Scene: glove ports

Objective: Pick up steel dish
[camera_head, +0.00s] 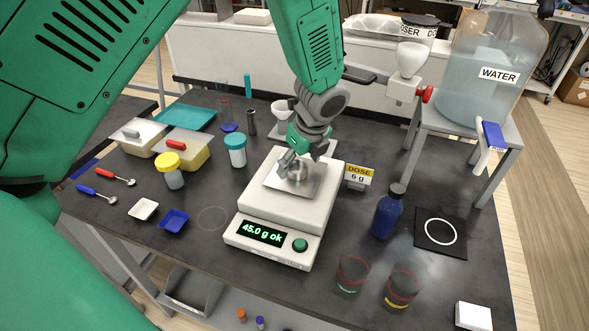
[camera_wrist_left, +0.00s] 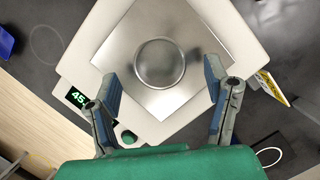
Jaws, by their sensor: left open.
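The steel dish (camera_head: 298,173) is a small round shiny dish on the steel plate of the white scale (camera_head: 268,222). In the left wrist view the dish (camera_wrist_left: 159,63) sits near the middle of the plate. My left gripper (camera_head: 291,160) is over the scale, pointing down at the dish and partly covering it in the head view. In the left wrist view its two fingers (camera_wrist_left: 162,82) are spread wide, with the dish ahead between their lines and space on both sides. The fingers hold nothing. My right gripper is not in view.
The scale display (camera_head: 262,233) reads "45.0 g ok". A DOSE 6 g sign (camera_head: 358,175) stands right of the scale. A water tank (camera_head: 494,65) stands at the right. The front table centre is fairly clear.

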